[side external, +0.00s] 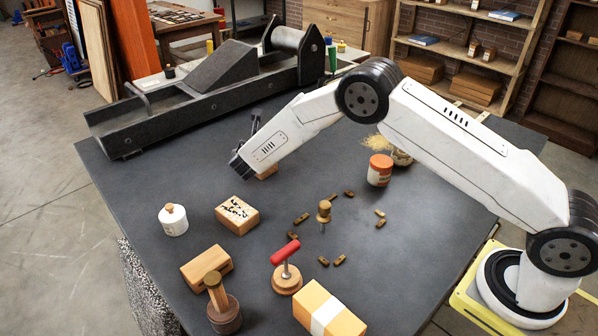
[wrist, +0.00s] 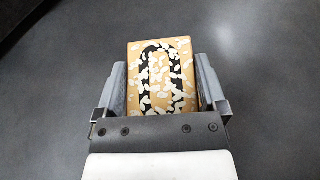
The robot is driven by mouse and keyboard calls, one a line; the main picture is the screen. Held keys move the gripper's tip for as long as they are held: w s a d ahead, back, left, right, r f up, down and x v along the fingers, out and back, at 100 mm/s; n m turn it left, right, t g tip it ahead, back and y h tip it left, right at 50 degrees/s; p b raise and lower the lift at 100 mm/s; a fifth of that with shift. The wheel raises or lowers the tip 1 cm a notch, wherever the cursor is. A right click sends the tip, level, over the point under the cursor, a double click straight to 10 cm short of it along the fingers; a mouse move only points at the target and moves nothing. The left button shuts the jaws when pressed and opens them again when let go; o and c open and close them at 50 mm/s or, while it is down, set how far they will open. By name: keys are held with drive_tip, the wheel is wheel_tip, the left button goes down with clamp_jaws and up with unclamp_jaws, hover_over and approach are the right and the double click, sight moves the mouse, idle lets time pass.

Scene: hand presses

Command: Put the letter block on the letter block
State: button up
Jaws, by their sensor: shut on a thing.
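My gripper (side external: 250,165) is shut on a wooden letter block (side external: 267,172), over the far middle of the dark table. In the wrist view the held block (wrist: 161,78) shows a black O-shaped letter speckled with white flakes, with one finger on each side. In the side view my gripper hides most of it, and I cannot tell whether it touches the table. Another letter block (side external: 237,215), with black and white marks on its top, sits on the table nearer the camera, slightly left of my gripper and apart from the held one.
A large black press (side external: 205,85) stands along the back left. An orange-lidded jar (side external: 380,170) and several small brass pieces lie right.

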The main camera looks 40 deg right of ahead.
drive_tip(key=o, duration=1)
drive_tip(key=shift+r, duration=0.15)
drive_tip(key=shift+s+a+r, duration=0.25)
drive_tip(key=shift+s+a, duration=0.2)
drive_tip(key=shift+a, duration=0.05)
drive_tip(key=v, duration=1)
drive_tip(key=shift+s+a, duration=0.15)
drive_tip(key=shift+s, duration=0.1)
